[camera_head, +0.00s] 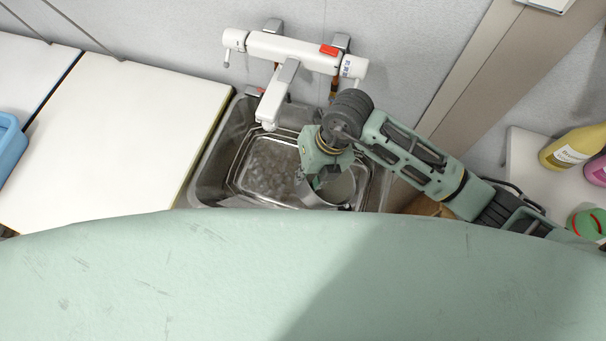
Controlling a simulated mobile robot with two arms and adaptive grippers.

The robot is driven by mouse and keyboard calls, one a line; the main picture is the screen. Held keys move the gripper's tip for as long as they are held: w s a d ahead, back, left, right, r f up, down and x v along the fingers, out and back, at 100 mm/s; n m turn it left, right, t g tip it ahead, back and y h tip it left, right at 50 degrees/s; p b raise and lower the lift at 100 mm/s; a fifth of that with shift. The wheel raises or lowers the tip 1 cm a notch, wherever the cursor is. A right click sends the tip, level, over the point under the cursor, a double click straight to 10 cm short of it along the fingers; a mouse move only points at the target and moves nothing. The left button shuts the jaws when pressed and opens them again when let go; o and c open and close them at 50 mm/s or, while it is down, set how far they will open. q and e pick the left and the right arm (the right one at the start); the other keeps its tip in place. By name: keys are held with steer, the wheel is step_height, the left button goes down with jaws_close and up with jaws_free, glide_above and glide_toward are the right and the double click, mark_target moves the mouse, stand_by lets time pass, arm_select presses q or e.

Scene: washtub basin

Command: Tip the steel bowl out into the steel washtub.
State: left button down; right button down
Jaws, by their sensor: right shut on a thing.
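The steel washtub (212,168) is set below the wall tap, with a wire rack or inner basin in it. The steel bowl (342,190) is over the right part of the washtub, partly covered by my right gripper. My right gripper (322,182) comes in from the right and is shut on the bowl's rim. The bowl's tilt and its contents are hard to make out. My left gripper is not in view.
A white tap (290,50) with a spout (277,97) overhangs the washtub at the back. A white counter (120,130) lies to the left, with a blue container (10,150) at its edge. My green body covers the foreground.

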steer(key=shift+s+r+y, duration=0.15)
steer(key=shift+r+y, duration=0.15)
steer(key=shift+s+d+r+y, duration=0.1)
steer(key=shift+d+r+y, duration=0.1)
steer(key=shift+d+y, duration=0.1)
steer(key=shift+w+d+r+g+y, duration=0.15)
steer(key=shift+w+d+g+y, duration=0.15)
steer(key=shift+d+y, duration=0.15)
steer(key=w+d+r+g+y, duration=0.1)
steer(key=d+r+y, duration=0.2)
steer(key=d+y, duration=0.2)
steer(key=shift+w+d+r+y+b, duration=0.2)
steer(key=shift+d+y+b, duration=0.25)
steer(key=shift+y, duration=0.3)
stand_by(0.7)
steer(key=shift+s, duration=0.1)
stand_by(1.0)
